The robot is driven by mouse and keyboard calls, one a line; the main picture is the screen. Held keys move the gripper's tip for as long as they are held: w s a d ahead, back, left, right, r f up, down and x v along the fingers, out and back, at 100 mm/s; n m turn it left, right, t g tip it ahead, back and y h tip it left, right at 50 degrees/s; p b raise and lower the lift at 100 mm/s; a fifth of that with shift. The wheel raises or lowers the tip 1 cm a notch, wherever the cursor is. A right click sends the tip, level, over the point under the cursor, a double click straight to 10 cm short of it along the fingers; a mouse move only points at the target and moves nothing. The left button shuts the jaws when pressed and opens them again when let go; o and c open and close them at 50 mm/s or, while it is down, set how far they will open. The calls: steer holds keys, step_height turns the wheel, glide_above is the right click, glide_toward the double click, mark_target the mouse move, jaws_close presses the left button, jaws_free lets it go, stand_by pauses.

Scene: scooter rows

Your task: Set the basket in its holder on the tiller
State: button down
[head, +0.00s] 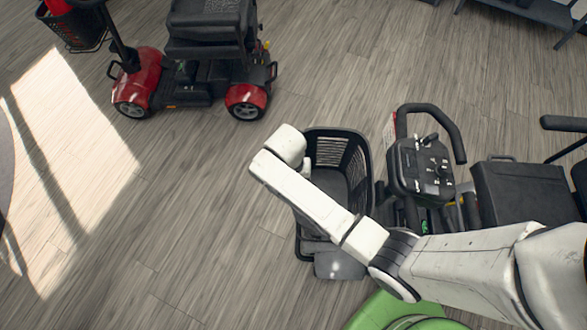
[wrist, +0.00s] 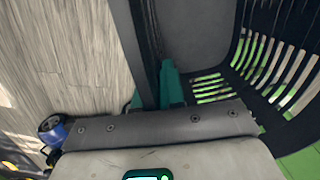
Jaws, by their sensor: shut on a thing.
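The black basket (head: 354,160) with slatted sides is in front of the tiller (head: 424,170) of the green scooter in the head view. It is upright and open at the top. In the wrist view my gripper (wrist: 153,88) has its teal fingers on either side of the basket wall (wrist: 149,40), shut on it. My white arm crosses over the basket in the head view and hides its near part and the fingers. The holder is not clearly visible between basket and tiller. I cannot tell whether the basket touches it.
A dark bench (head: 530,10) is at the top right.

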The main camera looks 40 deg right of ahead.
steer(key=shift+f, duration=0.15)
steer(key=shift+d+f+b, duration=0.15)
steer(key=shift+f+b, duration=1.05)
steer(key=shift+f, duration=0.8)
steer(key=shift+s, duration=0.1)
steer(key=c, duration=1.1)
jaws_free()
steer(key=shift+c, duration=0.2)
step_height(320, 180, up, 11)
steer(key=shift+w+a+f, duration=0.15)
steer(key=shift+w+a, duration=0.3)
